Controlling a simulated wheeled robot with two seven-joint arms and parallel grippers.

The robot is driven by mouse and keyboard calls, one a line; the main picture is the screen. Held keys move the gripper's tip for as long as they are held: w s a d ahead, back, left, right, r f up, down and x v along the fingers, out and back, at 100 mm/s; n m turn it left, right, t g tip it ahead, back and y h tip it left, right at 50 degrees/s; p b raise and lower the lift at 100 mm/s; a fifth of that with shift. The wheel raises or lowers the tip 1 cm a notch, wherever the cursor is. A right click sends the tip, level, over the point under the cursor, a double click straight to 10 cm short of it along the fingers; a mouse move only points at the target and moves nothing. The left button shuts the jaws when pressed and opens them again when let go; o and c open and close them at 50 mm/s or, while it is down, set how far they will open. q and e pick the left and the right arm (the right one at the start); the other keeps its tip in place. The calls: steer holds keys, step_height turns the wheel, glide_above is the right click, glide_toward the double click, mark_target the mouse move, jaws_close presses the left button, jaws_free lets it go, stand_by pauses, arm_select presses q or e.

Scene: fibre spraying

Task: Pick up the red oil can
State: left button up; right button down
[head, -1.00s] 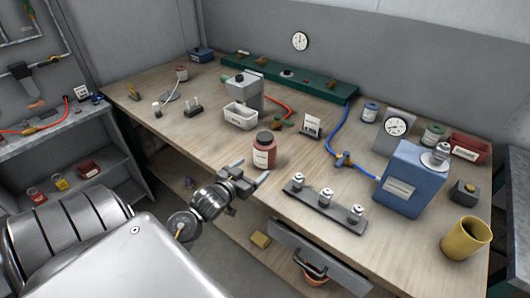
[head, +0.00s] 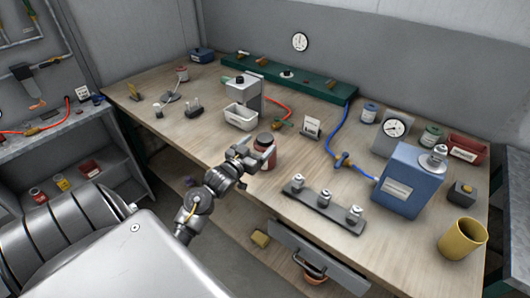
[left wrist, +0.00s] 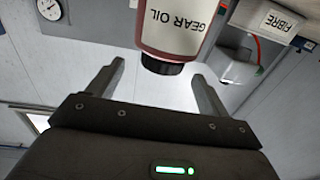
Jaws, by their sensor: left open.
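The red oil can (head: 267,160), a red jar with a dark cap, stands upright near the front edge of the workbench. In the left wrist view the can (left wrist: 178,28) appears upside down, with a white "GEAR OIL" label and black cap. My left gripper (head: 249,151) is open at the can's left side in the head view and hides part of it. In the left wrist view its open fingers (left wrist: 158,70) are spread to either side of the cap, with the can at and beyond their tips. Contact cannot be told. My right gripper is out of view.
A dark rack with several small silver bottles (head: 323,207) is right of the can. A white bin (head: 240,117) stands behind it, and a small labelled card (head: 311,128) behind right. A blue box (head: 410,180) and yellow cup (head: 462,238) stand farther right. An open drawer (head: 318,262) juts out below.

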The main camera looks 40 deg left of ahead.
arm_select(q)
steer(key=shift+w+a+r+p, duration=0.15)
steer(key=shift+w+p, duration=0.15)
steer(key=shift+w, duration=0.15)
steer(key=w, duration=0.1)
steer(key=w+p, duration=0.1)
steer(key=w, duration=0.1)
steer(key=shift+w+a+f, duration=0.2)
steer(key=shift+w+f, duration=0.15)
steer(key=shift+w, duration=0.25)
steer(key=c, duration=1.7)
